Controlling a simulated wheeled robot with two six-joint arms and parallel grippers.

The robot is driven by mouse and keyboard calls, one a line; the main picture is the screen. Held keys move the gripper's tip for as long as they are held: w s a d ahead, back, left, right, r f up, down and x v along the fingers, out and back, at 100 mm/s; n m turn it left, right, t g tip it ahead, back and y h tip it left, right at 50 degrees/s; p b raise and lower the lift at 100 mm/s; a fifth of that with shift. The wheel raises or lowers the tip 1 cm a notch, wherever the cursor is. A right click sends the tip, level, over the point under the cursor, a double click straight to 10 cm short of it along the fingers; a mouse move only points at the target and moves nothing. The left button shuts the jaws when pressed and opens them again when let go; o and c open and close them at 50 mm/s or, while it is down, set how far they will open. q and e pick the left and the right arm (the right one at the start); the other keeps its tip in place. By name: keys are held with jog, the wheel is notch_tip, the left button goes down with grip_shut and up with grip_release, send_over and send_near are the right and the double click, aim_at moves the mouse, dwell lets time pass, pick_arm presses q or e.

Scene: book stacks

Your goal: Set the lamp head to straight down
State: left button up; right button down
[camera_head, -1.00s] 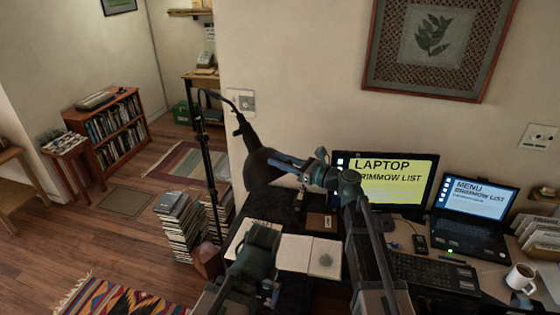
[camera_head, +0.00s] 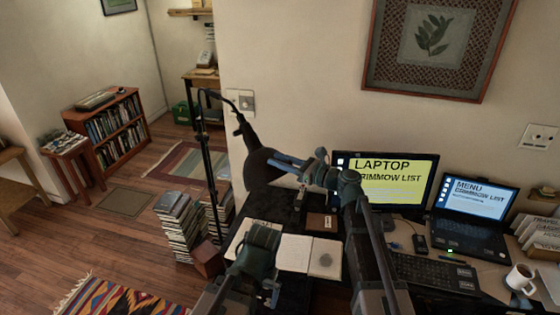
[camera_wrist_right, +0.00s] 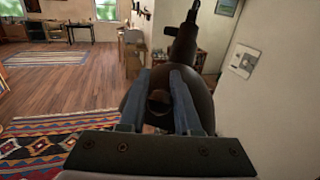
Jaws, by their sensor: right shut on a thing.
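The lamp head (camera_head: 260,172) is a dark brown shade hanging tilted from a curved arm on a tall black floor stand (camera_head: 207,165). Its narrow neck points up and left, and its wide end points down and right. My right gripper (camera_head: 284,161) comes in from the right and is shut on the lamp head.
A monitor (camera_head: 388,178), a laptop (camera_head: 475,210) and a mug (camera_head: 521,278) occupy the desk's right side. An open book (camera_head: 308,255) lies below my right arm. Book stacks (camera_head: 180,225) stand on the floor beside the lamp stand. The wall is close behind the lamp head.

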aim_at(274, 173)
jog(key=f+b, duration=0.2)
jog(key=b, duration=0.2)
jog(key=w+a+f+t+y+b, duration=0.1)
jog(key=f+b, duration=0.1)
jog(key=b, duration=0.2)
jog(key=w+a+f+n+y+b, duration=0.1)
jog(key=f+b, duration=0.1)
jog(key=b, duration=0.2)
jog(key=shift+f+t, duration=0.2)
jog(key=shift+t, duration=0.1)
jog(key=w+a+f+b, duration=0.4)
jog(key=w+f+b, duration=0.1)
jog(key=shift+a+f+y+b, duration=0.15)
jog(key=shift+a+y+b, duration=0.1)
jog(key=shift+y+b, duration=0.05)
jog(key=shift+s, duration=0.1)
jog(key=c, duration=1.5)
grip_release()
jog(key=o, duration=0.9)
jog(key=shift+d, duration=0.1)
